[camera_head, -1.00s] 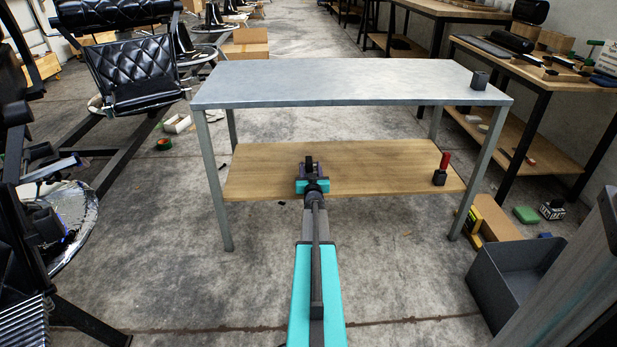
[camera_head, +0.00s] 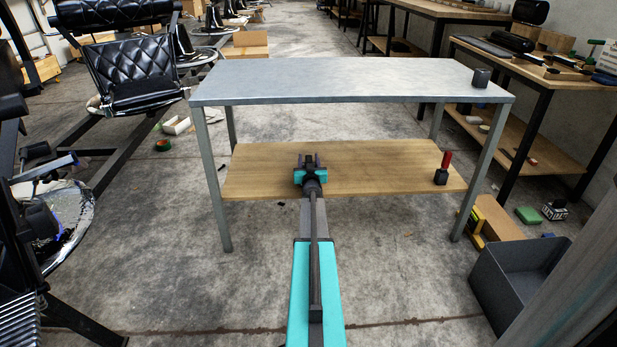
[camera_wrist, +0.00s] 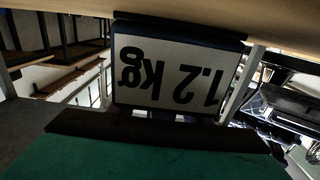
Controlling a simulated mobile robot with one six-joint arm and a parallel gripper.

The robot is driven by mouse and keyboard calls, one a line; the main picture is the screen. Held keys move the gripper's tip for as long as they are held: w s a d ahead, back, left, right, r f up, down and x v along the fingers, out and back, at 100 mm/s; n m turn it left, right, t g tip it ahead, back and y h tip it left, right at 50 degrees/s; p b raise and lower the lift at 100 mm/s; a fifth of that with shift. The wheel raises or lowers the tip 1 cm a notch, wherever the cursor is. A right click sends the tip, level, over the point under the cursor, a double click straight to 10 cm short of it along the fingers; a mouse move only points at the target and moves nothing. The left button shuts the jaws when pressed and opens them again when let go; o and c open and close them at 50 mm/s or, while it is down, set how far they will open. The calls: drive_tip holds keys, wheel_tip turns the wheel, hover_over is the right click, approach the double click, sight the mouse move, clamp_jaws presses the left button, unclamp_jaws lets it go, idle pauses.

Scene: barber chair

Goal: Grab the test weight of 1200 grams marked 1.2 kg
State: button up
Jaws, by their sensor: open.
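The test weight (camera_wrist: 177,68) is close up in the wrist view, with a pale label reading 1.2 kg, upside down in that picture, inside a dark blue-black border. It stands against the wooden lower shelf (camera_head: 375,168) of the metal table. In the head view my gripper (camera_head: 309,160) is over the middle of that shelf, jaws open. A dark shape shows at its tips, but I cannot tell there whether it is the weight between the fingers. In the wrist view the weight is just beyond the teal gripper body; the fingertips are not clearly seen.
A dark block with a red handle (camera_head: 443,168) stands at the shelf's right end. A grey bin (camera_head: 520,275) is at lower right. The shelf's left part is bare.

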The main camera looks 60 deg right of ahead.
idle(0.4)
clamp_jaws()
drive_tip(key=shift+s, duration=0.1)
idle(1.0)
drive_tip(key=shift+r, duration=0.1)
